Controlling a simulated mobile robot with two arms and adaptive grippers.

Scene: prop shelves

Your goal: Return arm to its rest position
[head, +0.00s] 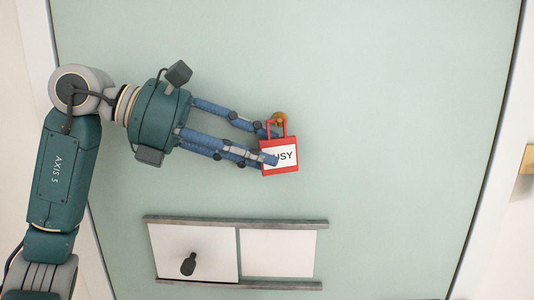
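My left gripper (267,147) reaches in from the left, its blue fingers spread apart. It is open around the left side of a red-framed sign (281,168). One fingertip lies in front of the sign's white face and covers the first letter, leaving "USY" readable. The upper fingertip is by the sign's red handle loop; whether it touches is unclear. The sign hangs upright by this loop from a round brass knob (279,117) on the pale green door (400,130). My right gripper is not in view.
Below the sign, two grey rails (235,222) hold a white sliding panel (180,245) with a black knob (189,264), beside a paler panel (278,253). A brass fitting (527,160) is at the right edge. The door's right side is clear.

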